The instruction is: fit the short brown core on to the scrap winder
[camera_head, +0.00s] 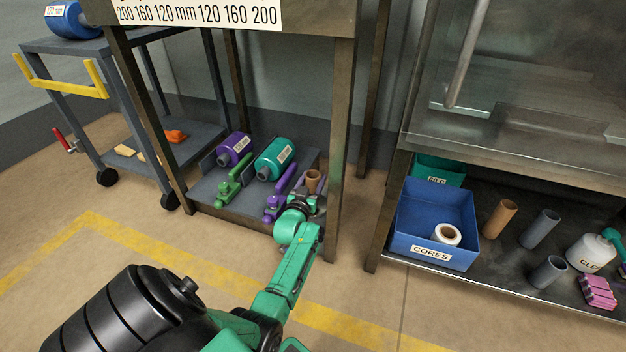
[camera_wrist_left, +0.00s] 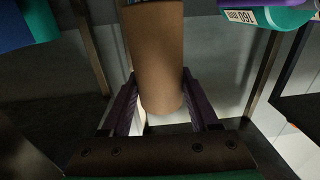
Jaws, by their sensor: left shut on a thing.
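The short brown core (camera_head: 313,181) is between the fingers of my left gripper (camera_head: 311,193), which is shut on it. The gripper is at the right end of a low grey shelf (camera_head: 212,207) under the table. A purple device (camera_head: 274,207) and a green one (camera_head: 231,182) are on this shelf; I cannot tell which thing is the scrap winder. My right gripper is out of view.
A purple roll (camera_head: 234,149) and a teal roll (camera_head: 276,158) lie behind the devices. Table legs (camera_head: 341,150) flank the shelf. At right, a blue CORES bin (camera_head: 413,234) holds a white roll, beside a taller brown tube (camera_head: 499,218) and grey tubes. A trolley (camera_head: 75,47) stands left.

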